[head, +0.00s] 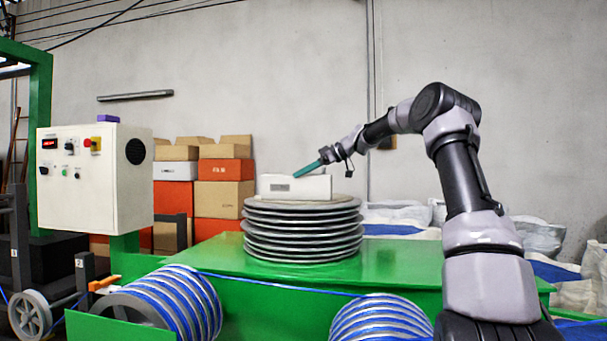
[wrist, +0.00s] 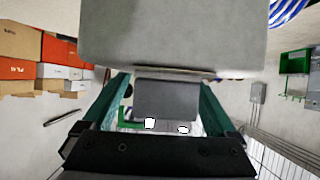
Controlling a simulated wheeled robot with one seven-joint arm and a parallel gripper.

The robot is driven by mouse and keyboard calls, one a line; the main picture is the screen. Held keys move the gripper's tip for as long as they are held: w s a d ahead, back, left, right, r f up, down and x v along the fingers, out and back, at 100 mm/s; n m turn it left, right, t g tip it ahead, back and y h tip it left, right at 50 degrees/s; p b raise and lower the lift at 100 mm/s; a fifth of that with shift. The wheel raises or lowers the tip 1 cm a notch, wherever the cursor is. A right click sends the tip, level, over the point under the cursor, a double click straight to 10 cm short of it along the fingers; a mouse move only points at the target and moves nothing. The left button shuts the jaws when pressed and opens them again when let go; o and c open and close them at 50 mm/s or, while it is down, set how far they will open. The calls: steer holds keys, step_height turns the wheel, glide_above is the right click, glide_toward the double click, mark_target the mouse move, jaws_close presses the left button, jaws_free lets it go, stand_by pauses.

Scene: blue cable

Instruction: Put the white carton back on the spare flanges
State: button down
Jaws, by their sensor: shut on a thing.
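The white carton (head: 310,188) lies on top of the stack of grey spare flanges (head: 302,236) in the head view, with a small dark label on its near face. I cannot tell if its whole underside touches the top flange. My gripper (head: 297,174) comes down from the upper right, its teal fingers at the carton's top. In the wrist view my gripper (wrist: 164,80) has one finger on each side, and their tips meet the large pale block, which looks like the carton (wrist: 172,38). The gripper is shut on the carton.
The flanges stand on a green machine table (head: 205,262). A white control box (head: 95,178) is at left. Orange and brown boxes (head: 225,200) are stacked behind. Reels of blue cable (head: 185,303) are in front. Pale sacks (head: 395,215) lie at right.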

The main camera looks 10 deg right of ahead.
jaws_free()
steer(key=v, duration=1.2)
